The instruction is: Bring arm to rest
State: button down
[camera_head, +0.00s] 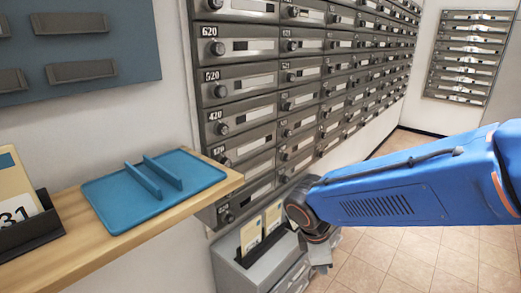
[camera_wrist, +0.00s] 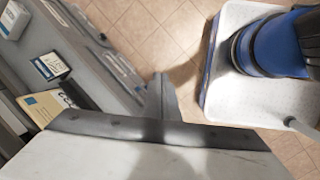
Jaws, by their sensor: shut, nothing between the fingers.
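My blue arm reaches in from the right in the head view, with its dark wrist bent downward. My gripper (camera_head: 320,256) hangs below the wrist, to the right of a low grey cabinet, above the tiled floor. In the wrist view my gripper's fingers (camera_wrist: 162,97) are together with nothing between them, pointing over the floor. The arm is clear of the wooden shelf; the head view does not show whether the gripper touches the cabinet.
Grey mailboxes (camera_head: 240,83) cover the wall. A wooden shelf (camera_head: 85,254) at left holds a blue tray (camera_head: 110,205) and a black holder (camera_head: 30,238). The grey cabinet (camera_head: 240,279) carries upright envelopes (camera_head: 251,233). Tiled floor (camera_head: 400,262) is open at right.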

jog(key=s+d+r+m+t+y, duration=0.3)
jog(key=s+d+r+m, duration=0.6)
jog(key=m, duration=0.8)
jog(key=s+d, duration=0.2)
jog(key=d, duration=0.1)
jog(key=shift+d+r, duration=0.15)
jog(key=shift+d, duration=0.1)
